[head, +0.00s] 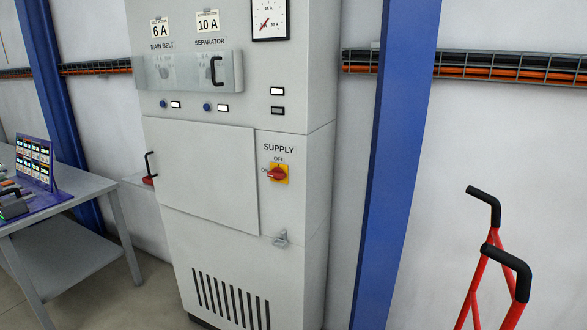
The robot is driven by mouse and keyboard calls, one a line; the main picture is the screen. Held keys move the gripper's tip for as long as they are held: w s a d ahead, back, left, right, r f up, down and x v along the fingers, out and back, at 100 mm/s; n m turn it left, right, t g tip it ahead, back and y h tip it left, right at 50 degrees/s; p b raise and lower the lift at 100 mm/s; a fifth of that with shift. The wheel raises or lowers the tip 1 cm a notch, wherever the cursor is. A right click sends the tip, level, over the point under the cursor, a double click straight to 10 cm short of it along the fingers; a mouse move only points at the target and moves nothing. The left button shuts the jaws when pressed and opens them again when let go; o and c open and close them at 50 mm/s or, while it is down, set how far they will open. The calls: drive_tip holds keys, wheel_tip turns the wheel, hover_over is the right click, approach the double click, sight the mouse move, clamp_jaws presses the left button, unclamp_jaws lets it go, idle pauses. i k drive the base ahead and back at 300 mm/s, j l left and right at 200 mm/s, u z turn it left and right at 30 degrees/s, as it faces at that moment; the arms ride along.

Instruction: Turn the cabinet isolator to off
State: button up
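The grey cabinet (295,222) stands upright in the middle of the head view. Its isolator (278,174) is a red rotary handle on a yellow square plate, under the label SUPPLY. OFF is printed above the plate and ON, partly covered, at its left. The red handle appears to point left, towards ON, with a slight tilt. My gripper is not in the head view, and nothing touches the isolator.
A closed door panel (205,180) with a black handle is left of the isolator. A clear cover (190,72) spans the upper knobs. A blue column (395,150) and red hand truck (490,270) stand right. A table (75,195) stands left.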

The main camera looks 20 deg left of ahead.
sight(278, 174)
drive_tip(key=i+j, duration=0.15)
drive_tip(key=j, duration=0.25)
drive_tip(key=i+j+z, duration=0.1)
drive_tip(key=j, duration=0.3)
drive_tip(key=i+j, duration=0.2)
drive_tip(key=j, duration=0.25)
drive_tip(key=i+j+z, duration=0.1)
drive_tip(key=j, duration=0.3)
drive_tip(key=i+j, duration=0.15)
drive_tip(key=j, duration=0.3)
drive_tip(key=i+j, duration=0.15)
drive_tip(key=j, duration=0.25)
drive_tip(key=i+j+z, duration=0.1)
drive_tip(key=j, duration=0.35)
drive_tip(key=i+j, duration=0.1)
drive_tip(key=j, duration=0.35)
drive_tip(key=k+j+u, duration=0.1)
drive_tip(key=k+u, duration=0.15)
drive_tip(key=k, duration=0.3)
drive_tip(key=k+j+u, duration=0.25)
drive_tip(key=k, duration=0.25)
